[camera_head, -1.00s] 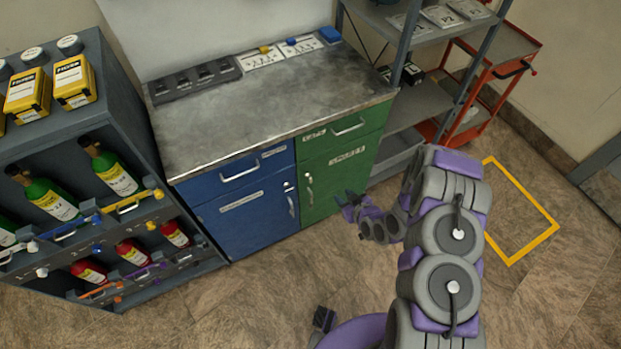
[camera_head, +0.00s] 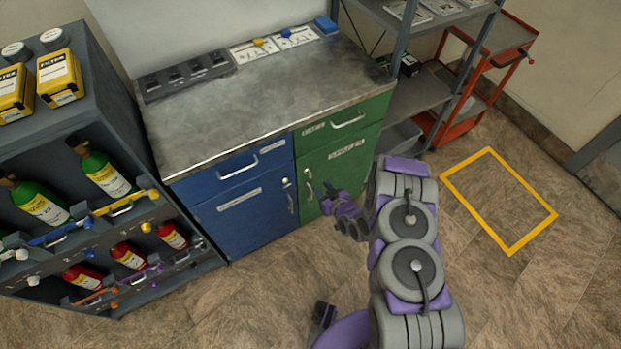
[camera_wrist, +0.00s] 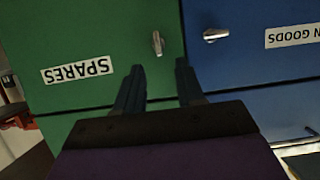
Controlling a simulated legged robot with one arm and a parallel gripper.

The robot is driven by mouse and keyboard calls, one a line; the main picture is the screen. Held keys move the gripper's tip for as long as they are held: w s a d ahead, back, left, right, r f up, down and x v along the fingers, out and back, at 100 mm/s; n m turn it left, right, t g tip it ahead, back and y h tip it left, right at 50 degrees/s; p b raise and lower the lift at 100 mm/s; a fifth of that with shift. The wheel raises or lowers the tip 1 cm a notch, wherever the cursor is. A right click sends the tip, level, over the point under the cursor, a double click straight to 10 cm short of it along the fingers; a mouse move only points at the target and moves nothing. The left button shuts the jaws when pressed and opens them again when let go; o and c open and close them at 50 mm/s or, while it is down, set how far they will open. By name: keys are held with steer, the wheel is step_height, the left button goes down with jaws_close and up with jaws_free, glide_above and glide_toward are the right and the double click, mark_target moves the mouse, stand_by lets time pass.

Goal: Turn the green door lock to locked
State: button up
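The green door (camera_head: 338,172) is on the right half of the cabinet and looks closed. In the wrist view its panel (camera_wrist: 80,95) appears upside down, with a SPARES label. Its small metal lock (camera_wrist: 157,43) is near the door edge, its knob close to vertical in that picture. In the head view my gripper (camera_head: 328,203) is in front of the green door.
A blue door (camera_head: 243,220) adjoins the green one; its own lock (camera_wrist: 216,34) has its knob horizontal in the wrist view. A bottle rack (camera_head: 130,140) stands at left, a shelf unit (camera_head: 435,85) and red cart (camera_head: 475,120) at right. The floor in front is clear.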

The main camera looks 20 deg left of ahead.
mark_target(310, 176)
steer(key=b+x, duration=0.2)
steer(key=x, duration=0.7)
steer(key=shift+w+b, duration=0.3)
steer(key=shift+b, duration=0.05)
steer(key=shift+r, duration=0.1)
steer(key=shift+c, duration=0.2)
steer(key=shift+d, duration=0.1)
steer(key=shift+c, duration=0.7)
jaws_close()
